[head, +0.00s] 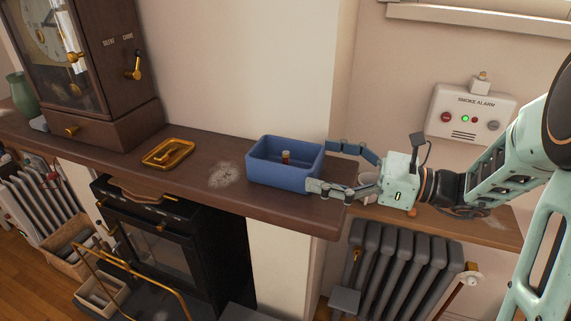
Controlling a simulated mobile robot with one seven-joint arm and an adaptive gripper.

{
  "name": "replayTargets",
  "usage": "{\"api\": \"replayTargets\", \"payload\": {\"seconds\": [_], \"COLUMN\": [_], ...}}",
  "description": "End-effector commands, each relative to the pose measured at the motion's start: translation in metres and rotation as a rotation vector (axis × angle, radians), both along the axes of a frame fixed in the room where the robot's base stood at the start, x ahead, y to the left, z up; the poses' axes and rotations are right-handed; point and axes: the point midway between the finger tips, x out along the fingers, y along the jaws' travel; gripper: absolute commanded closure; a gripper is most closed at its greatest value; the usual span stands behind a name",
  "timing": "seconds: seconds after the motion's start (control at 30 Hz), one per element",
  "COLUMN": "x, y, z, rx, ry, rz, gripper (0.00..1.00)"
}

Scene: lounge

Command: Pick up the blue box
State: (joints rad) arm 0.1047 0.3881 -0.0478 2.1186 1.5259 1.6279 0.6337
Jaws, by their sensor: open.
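The blue box (276,177) is an open-topped container standing upright on the right part of the dark wooden mantel shelf (200,180). A small brown-and-white item (286,157) shows inside it. My gripper (318,166) is open at the box's right end. One finger reaches along the back right corner and the other is at the front right corner. I cannot tell whether the fingers touch the box walls. My arm comes in from the right.
A brass tray (168,153) and a pale dusty patch (224,175) lie left of the box. A wooden clock (90,75) and a green vase (21,94) stand further left. A radiator (400,270) is below right.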

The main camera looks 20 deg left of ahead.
Motion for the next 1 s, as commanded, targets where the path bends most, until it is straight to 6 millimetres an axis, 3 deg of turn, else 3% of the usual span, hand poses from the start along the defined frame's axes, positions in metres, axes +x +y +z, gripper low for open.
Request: {"api": "replayTargets", "payload": {"seconds": [0.5, 0.77, 1.0], "x": [0.001, 0.002, 0.002], "y": [0.057, 0.060, 0.060], "z": [0.006, 0.006, 0.006], "rx": [-0.002, -0.002, -0.001], "ry": [-0.001, -0.001, 0.000], "rz": [0.002, 0.000, 0.000], "gripper": [0.07, 0.07, 0.33]}}
